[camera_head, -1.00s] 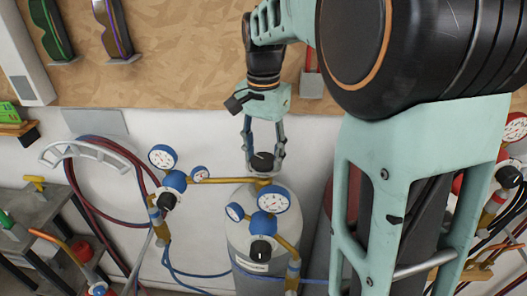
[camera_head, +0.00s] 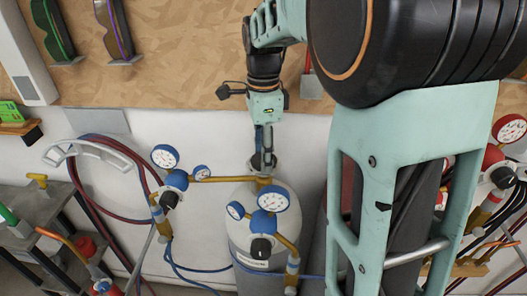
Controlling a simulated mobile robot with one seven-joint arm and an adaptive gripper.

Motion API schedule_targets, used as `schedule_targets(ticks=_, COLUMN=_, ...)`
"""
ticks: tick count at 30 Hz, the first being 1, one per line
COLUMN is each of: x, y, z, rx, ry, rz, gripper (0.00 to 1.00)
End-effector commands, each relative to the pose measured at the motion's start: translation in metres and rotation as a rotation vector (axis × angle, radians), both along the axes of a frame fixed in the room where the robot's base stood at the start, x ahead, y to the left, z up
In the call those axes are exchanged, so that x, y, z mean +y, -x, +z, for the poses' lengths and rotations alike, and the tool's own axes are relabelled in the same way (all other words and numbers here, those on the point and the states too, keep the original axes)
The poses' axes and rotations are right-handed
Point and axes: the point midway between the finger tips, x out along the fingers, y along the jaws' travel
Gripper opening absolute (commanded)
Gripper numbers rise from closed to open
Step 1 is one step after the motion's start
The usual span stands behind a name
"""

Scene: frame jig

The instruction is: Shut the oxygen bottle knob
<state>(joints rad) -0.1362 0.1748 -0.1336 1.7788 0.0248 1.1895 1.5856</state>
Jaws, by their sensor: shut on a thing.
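The fingers are seen nearly edge-on, one in front of the other. Blue-rimmed gauges (camera_head: 271,199) and a black regulator knob (camera_head: 260,246) are on the front of the bottle.
A brass pipe (camera_head: 222,179) runs left from the bottle top to another blue gauge set (camera_head: 165,157). Hoses hang on a grey wall holder (camera_head: 85,149). A metal shelf (camera_head: 40,215) stands at left. Red gauges (camera_head: 509,129) are at right.

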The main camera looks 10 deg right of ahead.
Motion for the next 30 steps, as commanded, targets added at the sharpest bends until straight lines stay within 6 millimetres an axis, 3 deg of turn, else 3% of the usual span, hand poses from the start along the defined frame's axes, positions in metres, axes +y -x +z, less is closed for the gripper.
schedule_targets(ticks=10, x=-0.0003, y=-0.0001, z=0.0000, rx=0.001, ry=0.000, rz=-0.133, gripper=0.20)
schedule_targets(ticks=26, x=-0.0004, y=-0.0001, z=-0.0002, rx=0.001, ry=0.000, rz=-0.155, gripper=0.20)
schedule_targets(ticks=27, x=-0.0004, y=-0.0001, z=-0.0002, rx=0.001, ry=0.000, rz=-0.155, gripper=0.47)
schedule_targets(ticks=30, x=-0.0004, y=-0.0001, z=-0.0001, rx=0.000, ry=0.000, rz=-0.154, gripper=0.58)
